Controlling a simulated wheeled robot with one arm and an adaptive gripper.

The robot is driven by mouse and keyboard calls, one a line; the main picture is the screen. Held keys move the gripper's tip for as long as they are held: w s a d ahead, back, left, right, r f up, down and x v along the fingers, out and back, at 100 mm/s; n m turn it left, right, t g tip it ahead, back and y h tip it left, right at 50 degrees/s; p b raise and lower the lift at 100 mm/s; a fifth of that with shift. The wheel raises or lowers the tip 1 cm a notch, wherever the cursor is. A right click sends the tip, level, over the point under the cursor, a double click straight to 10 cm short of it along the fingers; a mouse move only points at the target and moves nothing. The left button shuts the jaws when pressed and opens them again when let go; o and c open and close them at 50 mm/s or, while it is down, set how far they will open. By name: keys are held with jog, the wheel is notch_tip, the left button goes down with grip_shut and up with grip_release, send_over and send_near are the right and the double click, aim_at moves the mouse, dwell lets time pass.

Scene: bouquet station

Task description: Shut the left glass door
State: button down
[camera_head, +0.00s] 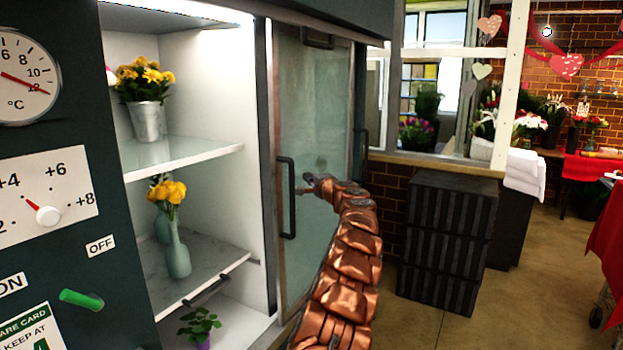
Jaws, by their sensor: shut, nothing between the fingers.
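The left glass door (312,237) of the display fridge stands at the right of the opening. The left half of the fridge is open, with its shelves exposed. A long black upright handle (288,198) is on the door's left edge. My gripper (306,185) is at the end of my copper segmented arm, in front of the glass and just right of the handle. It is shut and empty, with its tip pointing left toward the handle. I cannot tell whether it touches the handle or glass.
Inside are a metal pot (147,122) of yellow flowers, a green vase (177,254) and a small plant (200,325). Stacked dark crates (448,240) stand to the right. The floor (540,290) beyond is clear.

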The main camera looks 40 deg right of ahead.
jog(key=shift+a, duration=2)
jog(key=shift+a, duration=0.1)
